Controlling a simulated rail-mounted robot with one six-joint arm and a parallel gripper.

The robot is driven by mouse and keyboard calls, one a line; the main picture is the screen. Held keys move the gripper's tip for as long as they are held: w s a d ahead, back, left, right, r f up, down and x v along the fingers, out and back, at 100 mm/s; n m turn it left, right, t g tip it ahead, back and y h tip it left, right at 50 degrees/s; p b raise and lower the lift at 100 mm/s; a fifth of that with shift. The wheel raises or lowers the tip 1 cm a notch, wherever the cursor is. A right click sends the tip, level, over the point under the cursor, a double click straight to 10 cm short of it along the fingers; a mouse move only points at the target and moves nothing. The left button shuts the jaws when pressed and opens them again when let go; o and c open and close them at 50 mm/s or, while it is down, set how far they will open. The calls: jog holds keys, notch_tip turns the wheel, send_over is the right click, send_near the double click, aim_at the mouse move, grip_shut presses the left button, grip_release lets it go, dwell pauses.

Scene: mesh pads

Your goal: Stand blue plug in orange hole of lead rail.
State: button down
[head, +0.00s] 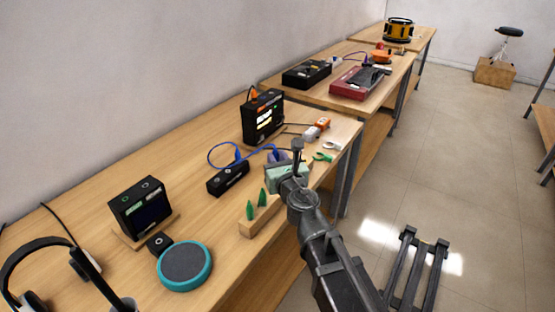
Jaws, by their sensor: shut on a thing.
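My gripper (286,172) is over the front edge of the near bench, at the far end of a wooden rail (256,226). It is shut on what looks like the blue plug (274,156); the plug is small and partly hidden by the gripper. A blue cable (222,146) loops from there back to a low black box (228,179). The wooden rail, likely the lead rail, has two green plugs (262,198) standing at its near end. Its far part is hidden behind my gripper, and no orange hole shows.
A black device with a lit screen (263,117) stands behind the gripper. Orange-white connectors (318,130) and a green clip (323,157) lie beyond it. A black monitor (140,208), teal disc (185,266) and headphones (40,270) stand at the near left. Bare bench lies between.

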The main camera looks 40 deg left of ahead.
jog(key=b, duration=0.5)
send_over(277, 197)
jog(key=shift+w+a+f, duration=0.1)
jog(key=shift+f, duration=1.3)
jog(key=shift+w+f, duration=0.1)
jog(key=shift+f, duration=1.3)
jog(key=shift+f+b, duration=2.1)
jog(key=shift+b, duration=0.1)
jog(key=c, duration=0.9)
grip_release()
jog(key=shift+r, duration=0.1)
jog(key=shift+c, duration=0.2)
jog(key=shift+s, duration=0.1)
jog(key=v, duration=1)
jog(key=shift+s+d, duration=0.15)
jog(key=shift+d, duration=0.2)
